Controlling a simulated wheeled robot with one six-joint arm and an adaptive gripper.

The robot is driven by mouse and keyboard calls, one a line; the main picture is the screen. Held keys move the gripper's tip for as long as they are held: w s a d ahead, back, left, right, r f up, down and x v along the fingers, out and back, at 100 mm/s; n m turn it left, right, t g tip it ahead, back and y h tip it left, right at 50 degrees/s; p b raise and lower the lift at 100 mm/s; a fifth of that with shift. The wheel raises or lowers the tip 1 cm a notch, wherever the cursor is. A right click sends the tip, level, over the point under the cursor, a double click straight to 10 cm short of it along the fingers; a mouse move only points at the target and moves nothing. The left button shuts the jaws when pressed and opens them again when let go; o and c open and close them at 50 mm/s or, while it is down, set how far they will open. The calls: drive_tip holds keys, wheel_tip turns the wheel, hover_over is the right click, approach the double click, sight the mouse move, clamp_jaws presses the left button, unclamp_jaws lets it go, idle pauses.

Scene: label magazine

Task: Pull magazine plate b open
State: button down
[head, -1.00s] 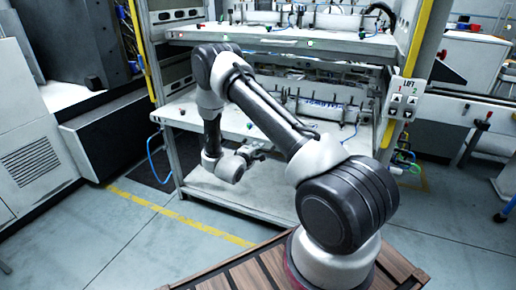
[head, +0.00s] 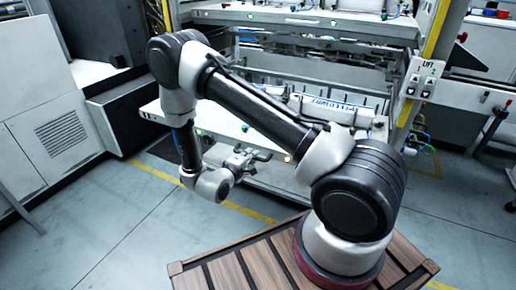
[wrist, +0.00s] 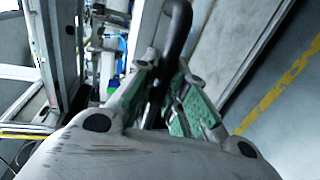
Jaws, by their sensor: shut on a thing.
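The lower white magazine plate (head: 215,130) juts out of the rack towards me in the head view; I take it as plate b, though I cannot read a letter on it. A roll marked in blue letters (head: 335,108) lies on it. My gripper (head: 262,153) is at the plate's front edge. In the wrist view, my gripper (wrist: 168,88) has its green-padded fingers closed around a dark curved bar, the handle (wrist: 178,25). The far end of the handle and its joint with the plate are hidden.
The upper plate (head: 235,13) sits above in the same rack. A lift button box (head: 424,78) hangs on the right post. A grey cabinet (head: 55,135) stands at left. The floor (head: 110,215) is clear at front left.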

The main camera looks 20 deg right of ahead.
drive_tip(key=shift+f+v, duration=0.2)
drive_tip(key=shift+v, duration=0.75)
drive_tip(key=shift+f+v, duration=0.2)
drive_tip(key=shift+v, duration=0.75)
drive_tip(key=c, duration=1.5)
unclamp_jaws()
drive_tip(key=shift+o, duration=0.2)
drive_tip(key=shift+s+a, duration=0.1)
drive_tip(key=shift+a, duration=0.05)
drive_tip(key=v, duration=1.1)
drive_tip(key=shift+s+a, duration=0.25)
drive_tip(key=shift+a, duration=0.05)
